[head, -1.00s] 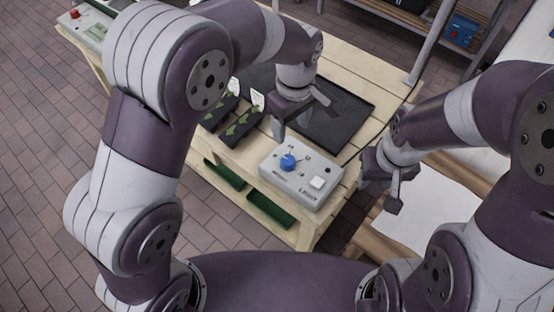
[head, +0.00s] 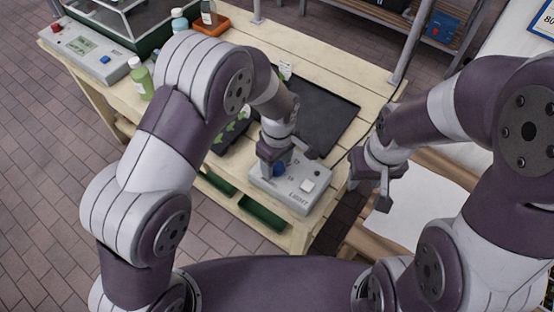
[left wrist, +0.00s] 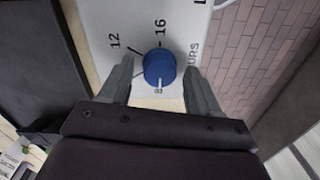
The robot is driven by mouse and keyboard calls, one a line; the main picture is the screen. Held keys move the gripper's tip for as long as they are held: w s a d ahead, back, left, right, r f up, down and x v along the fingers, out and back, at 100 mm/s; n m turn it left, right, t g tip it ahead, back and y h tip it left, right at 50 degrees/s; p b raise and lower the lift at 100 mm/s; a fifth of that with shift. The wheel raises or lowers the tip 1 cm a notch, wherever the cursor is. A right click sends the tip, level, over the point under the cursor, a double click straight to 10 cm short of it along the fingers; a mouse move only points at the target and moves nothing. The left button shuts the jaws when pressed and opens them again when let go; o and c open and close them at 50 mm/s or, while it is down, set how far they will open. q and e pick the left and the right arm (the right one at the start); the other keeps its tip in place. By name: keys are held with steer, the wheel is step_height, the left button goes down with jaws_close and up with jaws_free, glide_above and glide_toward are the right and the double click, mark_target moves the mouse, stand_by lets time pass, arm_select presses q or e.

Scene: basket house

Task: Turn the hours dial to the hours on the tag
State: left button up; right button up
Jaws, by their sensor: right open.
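A grey control box (head: 312,200) marked LIGHT sits on the front edge of the wooden bench. Its blue hours dial (head: 279,169) is partly hidden by my left gripper (head: 277,165) in the head view. My right gripper (head: 372,192) is open and empty, right of the box. A small white tag (head: 285,70) stands behind my left arm, its writing too small to read.
A white button (head: 307,186) is on the box. A black mat (head: 325,115) lies behind it. A second control box (head: 88,52) and a green bottle (head: 139,78) are at the bench's left. Dark trays with green plants (head: 232,130) are partly hidden by my left arm.

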arm_select(q)
steer(key=c, duration=0.9)
